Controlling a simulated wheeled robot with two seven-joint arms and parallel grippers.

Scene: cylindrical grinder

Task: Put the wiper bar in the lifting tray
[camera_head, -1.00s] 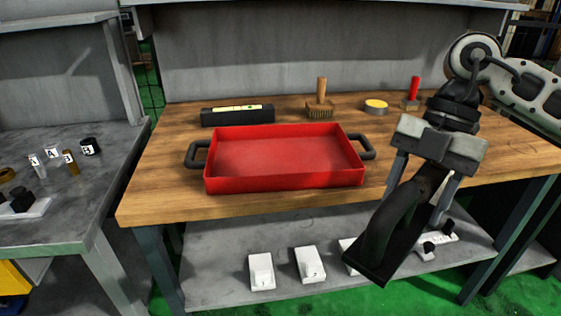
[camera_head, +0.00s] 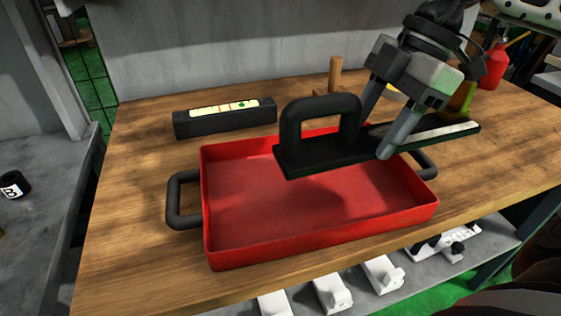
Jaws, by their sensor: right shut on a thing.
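The lifting tray (camera_head: 320,236) is a red open box with black handles at its two ends, standing on the wooden bench. Its floor, where it shows, is empty. My right gripper (camera_head: 376,138) is shut on the wiper bar (camera_head: 312,158), a black flat bar with a raised loop handle and a pale strip toward its right end. The bar is held roughly level above the back right part of the tray, hiding part of the back rim and the right handle. My left gripper is not in view.
A brush's wooden handle (camera_head: 335,76) and a red bottle-like thing (camera_head: 493,66) stand farther back. White items (camera_head: 383,274) sit on the lower shelf.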

